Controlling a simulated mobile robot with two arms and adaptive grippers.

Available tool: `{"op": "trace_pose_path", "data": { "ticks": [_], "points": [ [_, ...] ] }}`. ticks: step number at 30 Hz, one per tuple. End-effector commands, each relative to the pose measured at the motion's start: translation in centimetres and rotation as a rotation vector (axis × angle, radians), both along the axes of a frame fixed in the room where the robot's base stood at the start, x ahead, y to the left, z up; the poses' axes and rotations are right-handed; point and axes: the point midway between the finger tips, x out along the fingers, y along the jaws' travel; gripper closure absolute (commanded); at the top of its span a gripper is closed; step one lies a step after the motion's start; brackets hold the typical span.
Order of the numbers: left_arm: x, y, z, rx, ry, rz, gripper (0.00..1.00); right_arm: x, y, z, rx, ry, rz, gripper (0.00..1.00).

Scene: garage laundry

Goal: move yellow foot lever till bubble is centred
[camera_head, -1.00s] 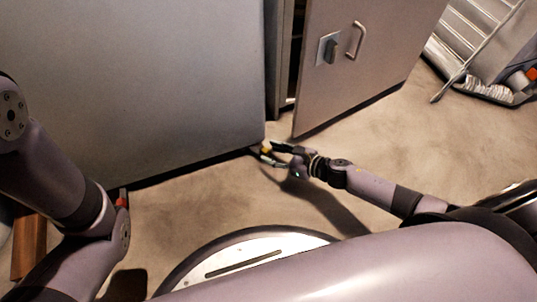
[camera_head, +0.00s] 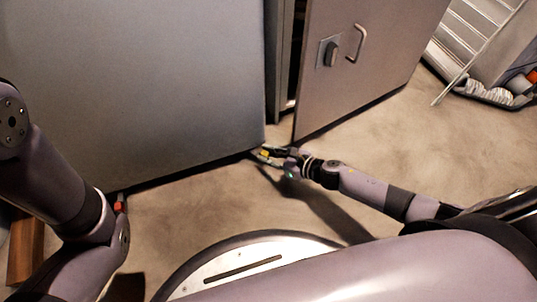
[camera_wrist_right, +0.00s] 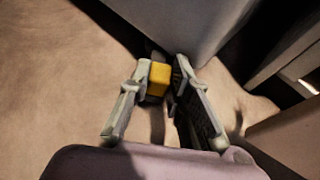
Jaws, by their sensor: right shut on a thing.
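The yellow foot lever (camera_wrist_right: 158,79) is a small block low at the bottom corner of the large grey appliance (camera_head: 140,80). It also shows in the head view (camera_head: 265,154). My right gripper (camera_head: 263,154) is down near the floor at that corner. In the right wrist view its two fingers (camera_wrist_right: 160,75) stand on either side of the lever, and it is shut on the lever. My left arm comes in at the left edge of the head view, but its fingers are not visible. I see no bubble in either view.
A door panel (camera_head: 360,60) with a handle stands right of the appliance, beyond a dark gap. A wooden piece (camera_head: 25,248) is at the lower left. The concrete floor (camera_head: 210,205) in front is clear.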

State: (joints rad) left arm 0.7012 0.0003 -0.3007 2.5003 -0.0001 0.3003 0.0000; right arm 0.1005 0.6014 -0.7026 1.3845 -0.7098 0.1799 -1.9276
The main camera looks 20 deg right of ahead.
Motion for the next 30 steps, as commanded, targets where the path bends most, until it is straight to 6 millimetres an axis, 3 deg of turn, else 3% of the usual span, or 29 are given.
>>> {"op": "trace_pose_path", "data": {
  "ticks": [3, 19, 30],
  "points": [
    [0.0, 0.0, 0.0, 0.0, 0.0, 0.0, 0.6, 0.0, 0.0, 0.0, 0.0, 0.0, 0.0, 1.0],
    [0.1, 0.0, 0.0, 0.0, 0.001, 0.001, 0.6, -0.1, 0.0, 0.0, 0.001, 0.001, 0.001, 1.0],
    [0.1, 0.0, 0.4, 0.0, 0.002, 0.001, 0.6, -1.0, 1.3, 0.0, 0.004, 0.002, 0.01, 1.0]
  ]
}}
